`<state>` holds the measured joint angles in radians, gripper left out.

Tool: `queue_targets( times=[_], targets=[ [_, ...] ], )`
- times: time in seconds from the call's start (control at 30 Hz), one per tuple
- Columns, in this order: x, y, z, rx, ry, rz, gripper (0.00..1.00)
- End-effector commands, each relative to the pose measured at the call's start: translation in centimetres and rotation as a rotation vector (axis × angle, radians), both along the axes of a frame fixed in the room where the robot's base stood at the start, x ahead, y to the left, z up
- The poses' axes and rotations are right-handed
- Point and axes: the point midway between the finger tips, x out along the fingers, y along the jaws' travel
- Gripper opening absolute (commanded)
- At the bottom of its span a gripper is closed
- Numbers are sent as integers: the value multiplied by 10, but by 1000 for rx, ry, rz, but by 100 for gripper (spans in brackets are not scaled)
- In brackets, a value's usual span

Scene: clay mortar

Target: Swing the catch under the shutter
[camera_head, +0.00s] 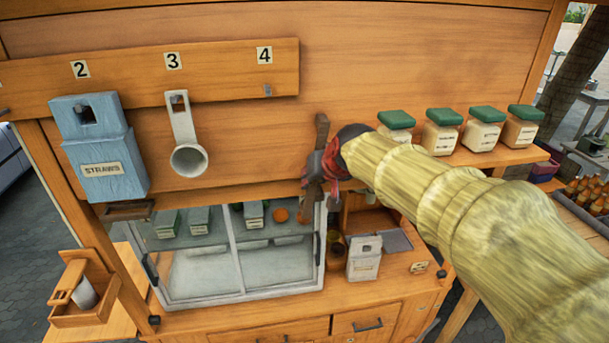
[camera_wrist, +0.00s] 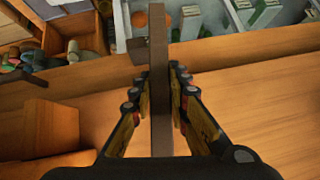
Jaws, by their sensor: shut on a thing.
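The catch (camera_head: 321,130) is a dark brown bar at the lower right part of the large wooden panel (camera_head: 400,60), which looks like the shutter. In the head view it stands close to upright, and my gripper (camera_head: 328,170) hides part of it. In the wrist view the catch (camera_wrist: 160,45) runs lengthwise up the middle, with a small tab at its upper left. My gripper (camera_wrist: 160,85) has one finger on each side of the bar and is shut on it.
A glass case (camera_head: 235,265) sits below the panel. A board (camera_head: 225,75) holds a blue straws box (camera_head: 100,150) and a white scoop (camera_head: 187,155) at left. Green-lidded jars (camera_head: 440,132) stand on a shelf (camera_head: 500,158) at right, close to my arm. A labelled box (camera_head: 364,262) stands on the counter.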

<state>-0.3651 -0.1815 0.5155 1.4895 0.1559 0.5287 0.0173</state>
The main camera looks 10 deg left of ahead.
Motion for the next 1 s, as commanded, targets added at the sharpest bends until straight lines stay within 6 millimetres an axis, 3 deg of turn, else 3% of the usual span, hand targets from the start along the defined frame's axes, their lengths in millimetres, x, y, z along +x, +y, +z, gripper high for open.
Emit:
queue_targets(
  times=[0.3,0.67,0.7,1.0],
  targets=[
    [6,-20,-2,-154,-51,4,0],
    [8,-23,-1,-172,-57,2,0],
    [8,-24,-1,-172,-57,2,18],
    [8,-23,-1,-170,-57,1,35]
  ],
)
